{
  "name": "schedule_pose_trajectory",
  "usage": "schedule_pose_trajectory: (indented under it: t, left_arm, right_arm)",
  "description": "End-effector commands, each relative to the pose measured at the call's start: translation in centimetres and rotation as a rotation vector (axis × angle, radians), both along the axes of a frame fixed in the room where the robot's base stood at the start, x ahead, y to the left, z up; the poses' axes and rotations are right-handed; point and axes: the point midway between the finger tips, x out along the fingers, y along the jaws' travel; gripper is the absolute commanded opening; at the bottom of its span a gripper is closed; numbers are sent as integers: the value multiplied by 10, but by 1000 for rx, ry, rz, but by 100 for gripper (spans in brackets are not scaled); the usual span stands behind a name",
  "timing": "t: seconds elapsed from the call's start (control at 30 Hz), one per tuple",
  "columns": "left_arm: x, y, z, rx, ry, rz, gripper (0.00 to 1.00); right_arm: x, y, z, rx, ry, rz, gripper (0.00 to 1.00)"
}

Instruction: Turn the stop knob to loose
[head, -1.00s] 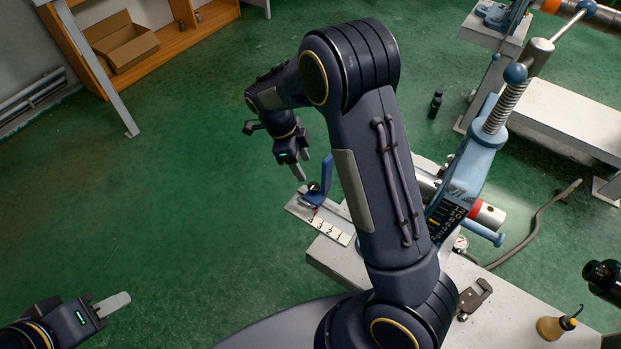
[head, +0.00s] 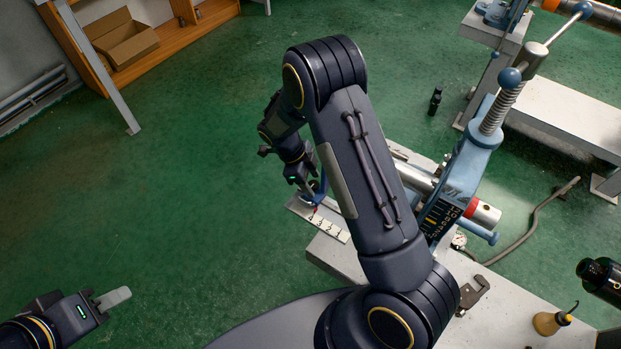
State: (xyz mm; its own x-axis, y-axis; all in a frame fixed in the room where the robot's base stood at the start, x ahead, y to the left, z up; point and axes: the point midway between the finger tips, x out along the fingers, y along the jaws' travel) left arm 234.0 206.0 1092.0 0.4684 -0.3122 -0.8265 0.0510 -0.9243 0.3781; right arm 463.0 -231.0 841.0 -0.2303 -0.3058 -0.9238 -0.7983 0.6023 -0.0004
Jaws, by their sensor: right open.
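The blue stop knob (head: 319,190) sits on the end of a pale scale plate (head: 325,224) marked 4 3 2 1, with a small red part beside it. My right gripper (head: 311,187) is open at the knob, its fingers overlapping the knob in the picture. It partly hides the knob, so I cannot tell whether they touch or how the knob is turned. My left gripper (head: 112,299) is at the lower left, far from the knob. It is seen from the side, so its opening is unclear.
My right arm hides part of the bench. Green floor is clear at left.

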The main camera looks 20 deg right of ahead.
Motion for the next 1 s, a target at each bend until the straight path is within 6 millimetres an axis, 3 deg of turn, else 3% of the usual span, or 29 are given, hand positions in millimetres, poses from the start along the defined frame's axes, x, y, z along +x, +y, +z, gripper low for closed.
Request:
schedule_pose_trajectory:
  t: [0.07, 0.4, 0.67, 1.0]
  left_arm:
    - [0, 0, 0, 0, 0, 0, 34]
    - [0, 0, 0, 0, 0, 0, 34]
    - [0, 0, -8, 0, 0, 0, 34]
    - [0, 0, -37, 0, 0, 0, 34]
  right_arm:
    - [0, 0, 0, 0, 0, 0, 51]
    - [0, 0, 0, 0, 0, 0, 8]
    - [0, 0, -2, 0, 0, 38, 8]
    - [-2, 2, -4, 0, -3, 245, 8]
